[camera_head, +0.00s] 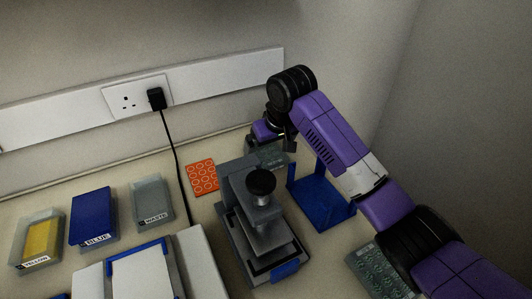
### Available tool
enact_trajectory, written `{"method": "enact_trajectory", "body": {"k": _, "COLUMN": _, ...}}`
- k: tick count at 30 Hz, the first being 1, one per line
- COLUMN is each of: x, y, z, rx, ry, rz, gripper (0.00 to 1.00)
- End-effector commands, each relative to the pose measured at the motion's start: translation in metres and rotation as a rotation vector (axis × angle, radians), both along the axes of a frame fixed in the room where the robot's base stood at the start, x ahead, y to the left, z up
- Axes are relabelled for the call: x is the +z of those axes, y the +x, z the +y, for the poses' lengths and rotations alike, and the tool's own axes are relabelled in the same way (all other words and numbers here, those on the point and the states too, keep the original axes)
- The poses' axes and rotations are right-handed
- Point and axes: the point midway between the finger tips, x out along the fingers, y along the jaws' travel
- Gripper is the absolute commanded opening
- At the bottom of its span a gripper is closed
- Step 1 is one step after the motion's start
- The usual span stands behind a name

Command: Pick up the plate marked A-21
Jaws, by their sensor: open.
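My gripper (271,146) is at the back of the bench, pointing down, with its jaws open. A second grey-green plate with a pattern of wells (366,262) lies at the lower right, partly hidden by my arm. I cannot read A-21 on either plate. I cannot tell whether the jaws touch the near plate.
A grey device with a black knob (261,182) and a blue stand (319,207) stand close to my gripper. An orange ringed mat (202,177) is left. Bins labelled YELLOW (40,240), BLUE (92,214) and WASTE (151,199) are further left. A black cable (176,165) hangs from the wall socket.

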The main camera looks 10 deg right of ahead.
Motion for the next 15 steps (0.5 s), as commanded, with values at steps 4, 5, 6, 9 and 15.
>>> {"method": "enact_trajectory", "body": {"k": 4, "x": -0.0080, "y": 0.0031, "z": 0.0007, "rx": 0.000, "ry": 0.000, "rz": 0.000, "gripper": 1.00}}
{"method": "enact_trajectory", "body": {"k": 5, "x": -0.0083, "y": 0.0032, "z": 0.0009, "rx": 0.000, "ry": 0.000, "rz": -0.001, "gripper": 1.00}}
{"method": "enact_trajectory", "body": {"k": 6, "x": -0.0083, "y": 0.0033, "z": 0.0010, "rx": 0.000, "ry": 0.000, "rz": -0.001, "gripper": 1.00}}
{"method": "enact_trajectory", "body": {"k": 9, "x": -0.0083, "y": 0.0031, "z": 0.0010, "rx": 0.001, "ry": 0.000, "rz": -0.001, "gripper": 1.00}}
{"method": "enact_trajectory", "body": {"k": 15, "x": -0.0081, "y": 0.0031, "z": 0.0009, "rx": 0.001, "ry": 0.000, "rz": 0.000, "gripper": 0.67}}
